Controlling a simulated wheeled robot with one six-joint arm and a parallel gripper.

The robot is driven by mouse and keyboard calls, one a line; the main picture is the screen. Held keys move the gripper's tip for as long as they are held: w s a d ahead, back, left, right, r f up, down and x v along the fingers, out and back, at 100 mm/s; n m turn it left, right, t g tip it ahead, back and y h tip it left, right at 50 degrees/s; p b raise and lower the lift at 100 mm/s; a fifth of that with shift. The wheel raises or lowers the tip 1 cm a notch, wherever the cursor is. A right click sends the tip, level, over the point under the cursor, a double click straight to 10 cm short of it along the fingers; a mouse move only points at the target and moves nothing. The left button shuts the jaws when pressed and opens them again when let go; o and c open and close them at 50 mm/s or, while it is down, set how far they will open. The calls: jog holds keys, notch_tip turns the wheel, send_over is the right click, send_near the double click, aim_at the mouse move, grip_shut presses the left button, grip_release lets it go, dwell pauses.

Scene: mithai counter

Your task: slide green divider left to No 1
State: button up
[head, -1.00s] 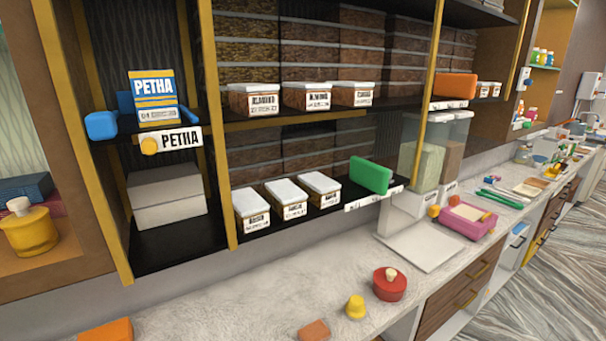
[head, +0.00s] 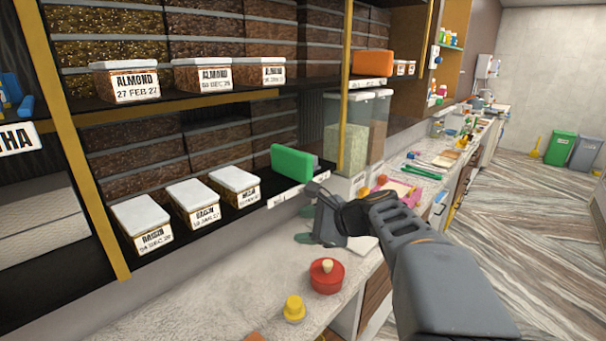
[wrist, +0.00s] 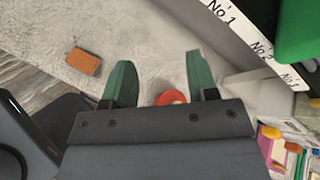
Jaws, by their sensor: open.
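The green divider (head: 292,163) stands upright on the lower shelf, right of three white-lidded raisin boxes (head: 192,202). In the wrist view, the divider (wrist: 302,28) fills the upper right corner, only partly in view. The shelf's white label strip (head: 284,197) runs below it; in the wrist view a No 1 label (wrist: 222,12) and a No 2 label (wrist: 262,48) show, the divider nearer No 2 and beyond. My gripper (head: 306,214) is open and empty in front of the shelf edge, lower right of the divider. Its green fingers (wrist: 160,78) are apart, with counter between them.
A red lidded pot (head: 327,277) and a yellow pot (head: 294,309) stand on the counter below. An orange block (head: 373,63) and almond boxes (head: 216,77) are on the upper shelf. A gold post (head: 344,75) rises right of the divider. The raisin boxes leave a gap before it.

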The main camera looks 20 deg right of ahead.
aim_at(304, 169)
jog(key=w+d+r+m+t, duration=0.2)
jog(key=d+r+m+t, duration=0.1)
jog(key=d+m, duration=0.25)
jog(key=w+d+r+m+t, duration=0.3)
jog(key=d+m, duration=0.1)
jog(key=d, duration=0.2)
jog(key=shift+t, duration=0.4)
jog(key=p+x, duration=0.2)
jog(key=x, duration=0.9)
jog(key=shift+w+f+p, duration=0.1)
jog(key=shift+w+p, duration=0.3)
jog(key=shift+w+a+f, duration=0.1)
jog(key=shift+w+a, duration=0.2)
jog(key=shift+w, duration=0.35)
jog(key=shift+c, duration=0.4)
grip_shut()
